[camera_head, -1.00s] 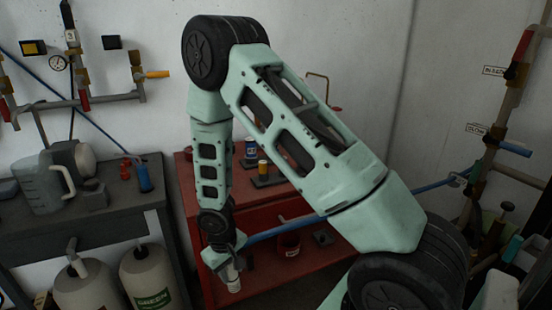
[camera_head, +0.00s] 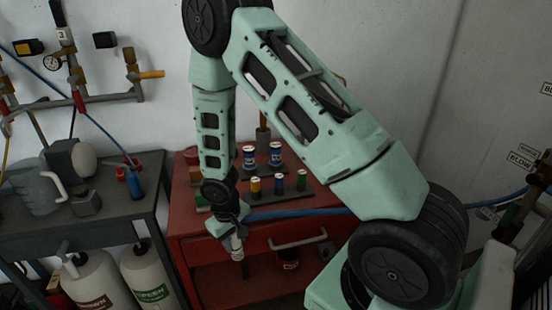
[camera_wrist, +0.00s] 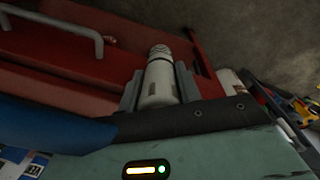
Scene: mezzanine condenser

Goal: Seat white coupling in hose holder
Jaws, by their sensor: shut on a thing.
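My gripper (camera_wrist: 159,84) is shut on the white coupling (camera_wrist: 158,85), a pale cylinder with a ribbed narrow end, held between two grey fingers in the wrist view. In the head view my gripper (camera_head: 237,235) hangs in front of the red cabinet's left part, with the white coupling (camera_head: 237,245) pointing down. A dark piece shows just below the coupling; I cannot tell whether it touches. A blue hose (camera_head: 320,211) runs right from near my gripper, and blue also shows in the wrist view (camera_wrist: 50,130). I cannot make out the hose holder for certain.
The red cabinet (camera_head: 210,252) has a grey handle (camera_head: 298,243) and bears several cans on dark racks. A grey bench (camera_head: 110,228) with a jug stands left, with white bottles (camera_head: 148,272) below. Wall pipes (camera_head: 75,85) are at the upper left, more pipework at the far right.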

